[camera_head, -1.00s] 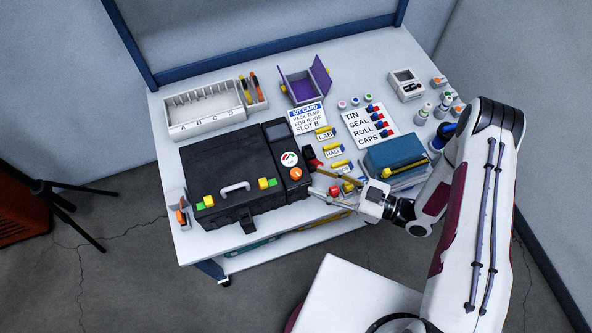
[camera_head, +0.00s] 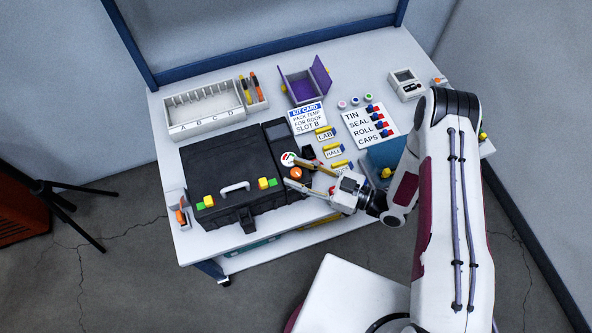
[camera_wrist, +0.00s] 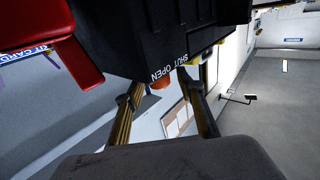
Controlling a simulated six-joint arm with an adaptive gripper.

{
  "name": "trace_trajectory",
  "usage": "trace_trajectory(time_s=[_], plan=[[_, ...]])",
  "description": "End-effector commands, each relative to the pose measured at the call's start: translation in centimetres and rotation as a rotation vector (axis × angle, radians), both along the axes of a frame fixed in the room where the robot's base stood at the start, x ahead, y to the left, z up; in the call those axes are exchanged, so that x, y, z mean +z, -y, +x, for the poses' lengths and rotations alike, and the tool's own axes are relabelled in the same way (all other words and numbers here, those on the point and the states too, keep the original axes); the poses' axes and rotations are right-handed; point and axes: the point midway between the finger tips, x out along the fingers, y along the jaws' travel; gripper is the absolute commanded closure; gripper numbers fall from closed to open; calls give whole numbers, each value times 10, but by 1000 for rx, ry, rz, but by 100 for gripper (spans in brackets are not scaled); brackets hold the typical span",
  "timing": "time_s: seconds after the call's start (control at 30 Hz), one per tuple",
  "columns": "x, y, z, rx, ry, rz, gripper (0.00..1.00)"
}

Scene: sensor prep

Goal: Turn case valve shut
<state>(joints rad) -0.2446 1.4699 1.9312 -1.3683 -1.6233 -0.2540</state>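The black case (camera_head: 220,170) lies shut on the table in the head view. Its orange valve knob (camera_head: 296,174) is on the case's right part, below a round gauge (camera_head: 288,158). In the wrist view the orange knob (camera_wrist: 160,83) shows beside the white words SHUT and OPEN on the case. My gripper (camera_head: 290,171) is open. Its two long fingers reach in from the right, one on each side of the knob. In the wrist view the gripper (camera_wrist: 159,82) has the knob between its fingertips, with no clear contact. Where the knob points cannot be told.
Yellow-tagged labels (camera_head: 333,151) lie just right of the case. A teal box (camera_head: 385,155) is partly behind my arm. A sorting tray (camera_head: 205,110) and a purple open box (camera_head: 303,85) stand behind. A red part (camera_wrist: 50,50) is close in the wrist view.

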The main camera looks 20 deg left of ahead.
Motion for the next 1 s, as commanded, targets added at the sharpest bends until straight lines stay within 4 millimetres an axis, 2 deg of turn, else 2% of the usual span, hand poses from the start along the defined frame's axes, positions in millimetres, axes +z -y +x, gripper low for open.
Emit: trace_trajectory(time_s=[0.2,0.53,0.67,0.7,1.0], plan=[[0,-8,0,1,0,1,62],[0,-9,0,0,0,1,62],[0,-9,0,0,0,1,96],[0,-9,0,0,0,1,100],[0,-9,-1,-21,-2,3,100]])
